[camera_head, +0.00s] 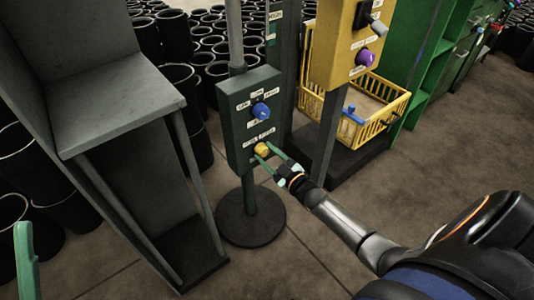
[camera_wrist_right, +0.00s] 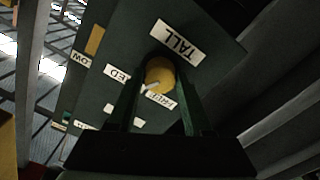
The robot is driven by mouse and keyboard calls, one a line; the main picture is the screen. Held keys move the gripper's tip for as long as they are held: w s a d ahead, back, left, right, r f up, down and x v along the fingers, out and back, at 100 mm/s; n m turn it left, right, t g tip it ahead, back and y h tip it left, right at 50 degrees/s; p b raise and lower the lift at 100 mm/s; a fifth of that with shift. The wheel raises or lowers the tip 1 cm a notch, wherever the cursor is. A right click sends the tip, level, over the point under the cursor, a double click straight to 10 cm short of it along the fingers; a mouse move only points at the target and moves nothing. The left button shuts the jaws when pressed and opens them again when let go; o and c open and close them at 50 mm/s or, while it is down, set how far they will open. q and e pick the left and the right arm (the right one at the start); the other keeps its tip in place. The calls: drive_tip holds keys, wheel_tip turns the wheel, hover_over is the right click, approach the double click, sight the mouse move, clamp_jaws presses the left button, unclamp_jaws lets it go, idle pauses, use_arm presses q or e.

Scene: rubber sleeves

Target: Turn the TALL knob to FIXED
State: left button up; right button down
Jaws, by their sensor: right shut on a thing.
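The yellow knob (camera_head: 262,149) sits low on the dark green panel (camera_head: 234,110) of a post with a round base. It also shows in the right wrist view (camera_wrist_right: 160,73), beside a white label reading TALL (camera_wrist_right: 178,43). My right gripper (camera_head: 268,154) is shut on this knob, one finger on each side. A pale mark on the knob points toward the lower left in the wrist view, near a partly hidden label ending in ED (camera_wrist_right: 117,73) and another partly covered label (camera_wrist_right: 160,101). Of my left gripper, only a green finger (camera_head: 25,262) shows at the left edge.
A blue knob (camera_head: 261,110) is higher on the same panel. A yellow box with a purple knob (camera_head: 365,57) stands right, above a yellow basket (camera_head: 391,109). A grey stand (camera_head: 115,105) is close on the left. Black sleeves crowd behind; the floor in front is bare.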

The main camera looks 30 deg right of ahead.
idle(0.3)
drive_tip(key=shift+c, duration=1.6)
unclamp_jaws()
use_arm(q)
drive_tip(key=w+a+f+n+g+y+p, duration=0.1)
drive_tip(key=w+f+n+y+p, duration=0.2)
drive_tip(key=w+f+n+y, duration=0.2)
drive_tip(key=shift+w+f+y+p, duration=0.3)
drive_tip(key=shift+w+f+y, duration=0.2)
drive_tip(key=shift+f+y, duration=0.7)
use_arm(e)
drive_tip(key=s, duration=1.2)
drive_tip(key=shift+s+d, duration=0.25)
drive_tip(key=shift+d, duration=0.2)
use_arm(q)
drive_tip(key=shift+a, duration=0.1)
